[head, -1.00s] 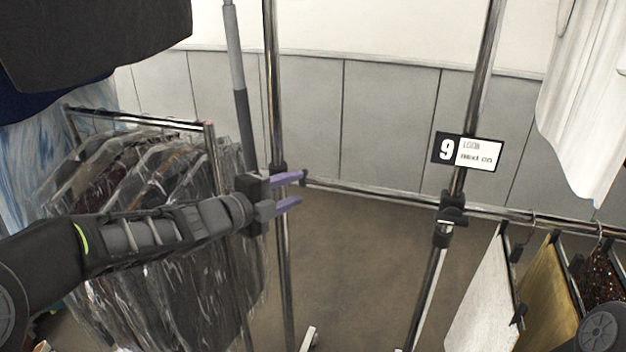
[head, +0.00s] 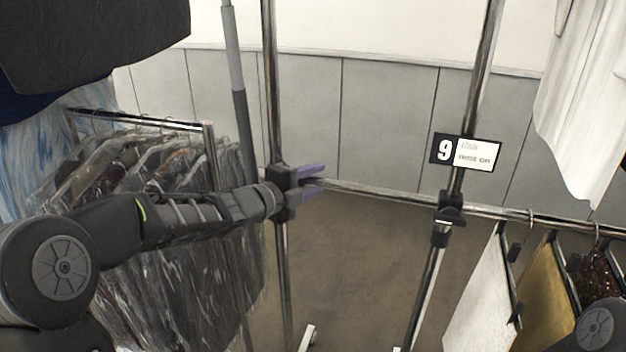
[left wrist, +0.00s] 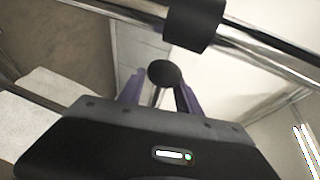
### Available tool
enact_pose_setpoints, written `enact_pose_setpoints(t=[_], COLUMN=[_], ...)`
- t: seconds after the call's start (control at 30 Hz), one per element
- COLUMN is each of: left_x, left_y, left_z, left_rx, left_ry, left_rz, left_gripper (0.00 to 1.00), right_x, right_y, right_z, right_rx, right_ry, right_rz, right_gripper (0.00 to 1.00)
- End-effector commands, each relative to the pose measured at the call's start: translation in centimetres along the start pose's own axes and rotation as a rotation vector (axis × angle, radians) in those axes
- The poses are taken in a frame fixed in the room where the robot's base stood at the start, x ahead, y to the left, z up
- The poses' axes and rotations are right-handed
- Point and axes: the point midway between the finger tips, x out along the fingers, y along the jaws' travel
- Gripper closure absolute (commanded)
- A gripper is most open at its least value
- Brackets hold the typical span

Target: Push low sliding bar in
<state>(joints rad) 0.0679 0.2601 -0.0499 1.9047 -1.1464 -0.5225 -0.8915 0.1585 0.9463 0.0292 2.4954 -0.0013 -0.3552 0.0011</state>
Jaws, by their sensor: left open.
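The low sliding bar (head: 385,194) is a thin chrome rail running from near the left upright to the black clamp (head: 449,210) on the right upright and on to the right. In the left wrist view its round dark end cap (left wrist: 164,73) shows between my finger pads. My left gripper (head: 318,181), with purple fingers, is open at the bar's left end, in front of the left upright. It also shows in the left wrist view (left wrist: 160,84). I cannot tell whether it touches the bar. My right gripper is out of view.
Plastic-covered garments (head: 170,170) hang on a rack at left. White and gold panels and a dark sequined piece hang from the bar at right. A "9" sign (head: 465,152) is on the right upright. The floor between the uprights is clear.

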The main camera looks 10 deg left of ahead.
Motion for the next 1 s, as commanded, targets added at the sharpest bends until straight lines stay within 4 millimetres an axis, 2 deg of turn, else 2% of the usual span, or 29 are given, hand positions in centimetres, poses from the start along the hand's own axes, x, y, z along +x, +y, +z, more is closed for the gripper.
enact_pose_setpoints(t=[0.17,0.67,1.0], left_x=[-0.02,-0.06,-0.09], left_y=[-0.01,-0.01,-0.03], left_z=[-0.01,0.06,0.18], left_rx=[0.0,0.0,0.0], left_ry=[0.0,-0.001,-0.003], left_rz=[0.0,0.0,0.0], left_gripper=[0.59,1.0,1.0], right_x=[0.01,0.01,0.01], right_y=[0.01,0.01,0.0], right_z=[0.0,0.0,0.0], right_rx=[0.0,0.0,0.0], right_ry=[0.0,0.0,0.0], right_rz=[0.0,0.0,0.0], right_gripper=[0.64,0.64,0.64])
